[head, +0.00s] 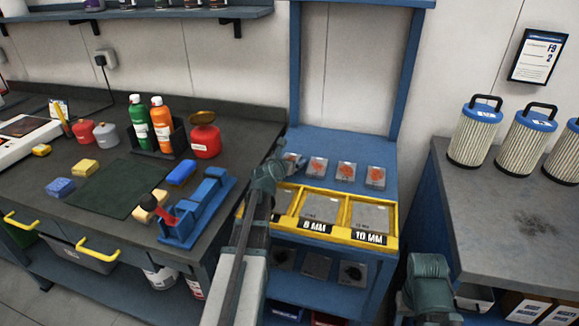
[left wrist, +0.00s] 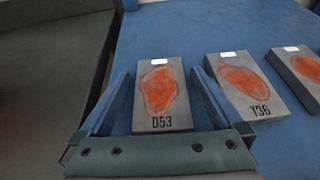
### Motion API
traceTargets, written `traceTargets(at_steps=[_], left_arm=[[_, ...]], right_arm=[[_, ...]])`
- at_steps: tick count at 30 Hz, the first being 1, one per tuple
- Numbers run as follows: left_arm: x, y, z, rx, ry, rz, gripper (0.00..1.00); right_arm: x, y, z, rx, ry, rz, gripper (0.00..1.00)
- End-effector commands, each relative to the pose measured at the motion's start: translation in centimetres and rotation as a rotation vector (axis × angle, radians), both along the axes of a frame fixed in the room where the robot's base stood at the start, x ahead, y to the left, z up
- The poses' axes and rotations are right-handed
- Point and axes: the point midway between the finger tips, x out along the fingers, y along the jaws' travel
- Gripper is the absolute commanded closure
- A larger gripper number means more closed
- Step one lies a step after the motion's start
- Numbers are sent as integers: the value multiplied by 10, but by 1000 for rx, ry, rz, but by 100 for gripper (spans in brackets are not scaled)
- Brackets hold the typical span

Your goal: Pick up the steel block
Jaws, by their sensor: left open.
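Several grey steel blocks with orange-red patches stand in a row on the blue bench. My left gripper (head: 288,163) is at the left end of this row, partly covering the first block. In the left wrist view the open fingers of the left gripper (left wrist: 161,82) are on either side of the block marked D53 (left wrist: 160,98). I cannot tell whether they touch it. The block marked Y36 (left wrist: 243,84) lies just right of the right finger, and a third block (left wrist: 299,72) is further right.
A yellow-framed tray (head: 283,228) marked 8 MM and 10 MM is in front of the blocks. A dark workbench (head: 60,170) with bottles, sponges and a blue vise-like fixture (head: 197,208) is at left. Filter cartridges (head: 475,133) stand on the right bench.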

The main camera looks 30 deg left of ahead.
Motion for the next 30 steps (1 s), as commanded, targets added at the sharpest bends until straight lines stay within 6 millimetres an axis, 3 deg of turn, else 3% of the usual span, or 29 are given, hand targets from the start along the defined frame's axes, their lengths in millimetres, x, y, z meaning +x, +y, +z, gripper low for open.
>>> traceTargets(at_steps=[4, 20, 30], left_arm=[[-1, 0, 1, 0, 0, 0, 2], [-1, 0, 1, 0, 0, 0, 97], [-1, 0, 1, 0, -2, 1, 100]], right_arm=[[0, 0, 1, 0, 0, 0, 50], [0, 0, 1, 0, 0, 0, 50], [0, 0, 1, 0, 0, 0, 50]])
